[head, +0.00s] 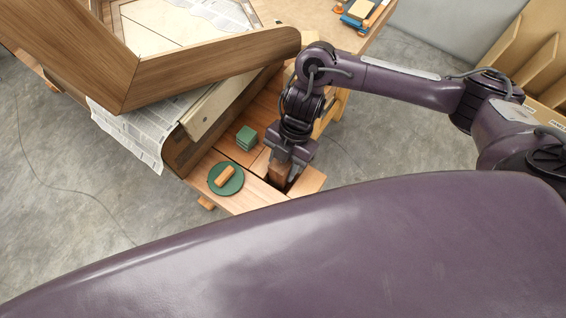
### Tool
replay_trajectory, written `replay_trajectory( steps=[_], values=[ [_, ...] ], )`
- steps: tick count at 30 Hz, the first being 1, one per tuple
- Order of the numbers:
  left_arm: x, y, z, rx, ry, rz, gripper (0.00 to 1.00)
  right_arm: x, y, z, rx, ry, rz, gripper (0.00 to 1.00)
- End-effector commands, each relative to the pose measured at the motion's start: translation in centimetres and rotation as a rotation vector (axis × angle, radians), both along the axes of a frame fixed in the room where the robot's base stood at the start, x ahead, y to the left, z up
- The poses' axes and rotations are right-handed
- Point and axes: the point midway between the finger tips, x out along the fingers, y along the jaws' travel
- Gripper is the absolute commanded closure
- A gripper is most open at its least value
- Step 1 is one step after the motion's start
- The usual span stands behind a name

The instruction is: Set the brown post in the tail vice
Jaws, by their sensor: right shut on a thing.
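My right gripper (287,162) points down at the near right end of the workbench. It is shut on the brown post (279,170), a short wooden block between its fingers. The post stands roughly upright in or just over the dark gap of the tail vice (308,182). I cannot tell how deep the post sits, as the gripper and the bench edge hide part of it. My left gripper is not in view.
A green disc (214,185) with a small wooden block (225,175) lies on the bench, left of the gripper. A green stack (246,137) stands behind it.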

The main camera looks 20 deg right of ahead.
Motion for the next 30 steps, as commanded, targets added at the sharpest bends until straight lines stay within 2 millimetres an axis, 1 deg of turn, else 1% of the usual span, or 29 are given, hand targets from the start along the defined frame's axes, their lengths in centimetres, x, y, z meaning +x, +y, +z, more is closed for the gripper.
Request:
replay_trajectory(
  steps=[17,18,21,24,30],
  values=[
    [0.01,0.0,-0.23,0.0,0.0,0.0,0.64,0.03,0.03,-0.32,0.001,-0.001,0.0,0.9],
    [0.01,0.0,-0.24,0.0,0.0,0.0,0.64,0.03,0.03,-0.35,0.001,-0.001,0.001,0.61],
    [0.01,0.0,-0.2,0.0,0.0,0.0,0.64,0.04,0.04,-0.3,0.001,-0.001,0.0,0.48],
    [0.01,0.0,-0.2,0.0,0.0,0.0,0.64,0.06,0.06,-0.31,0.002,-0.002,-0.001,0.37],
    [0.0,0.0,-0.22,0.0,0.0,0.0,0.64,0.15,0.12,-0.29,0.003,-0.004,-0.002,0.37]
  ],
)
